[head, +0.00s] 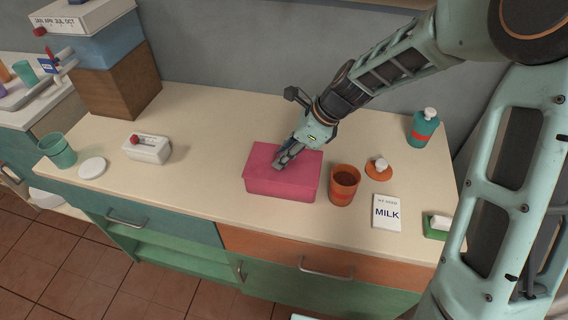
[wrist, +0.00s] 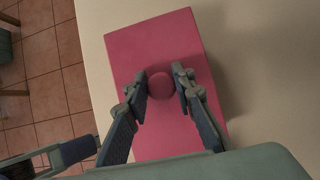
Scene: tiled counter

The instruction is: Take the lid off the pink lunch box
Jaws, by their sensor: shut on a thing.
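The pink lunch box (head: 282,186) stands on the counter in the middle of the head view. Its flat pink lid (head: 258,160) is on top, and the lid fills much of the wrist view (wrist: 150,45). A round pink knob (wrist: 160,86) sticks up from the lid. My gripper (head: 279,162) is at the top of the box, with its fingers on both sides of the knob in the wrist view (wrist: 160,84). It is shut on the knob. In the head view the fingers hide the knob. I see no gap between lid and box.
An orange-brown cup (head: 343,187) stands close to the box's right side. Beyond it are an orange lid (head: 379,170), a milk note (head: 387,212) and a teal bottle (head: 423,130). A white box (head: 147,149) stands at left. The counter between it and the lunch box is clear.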

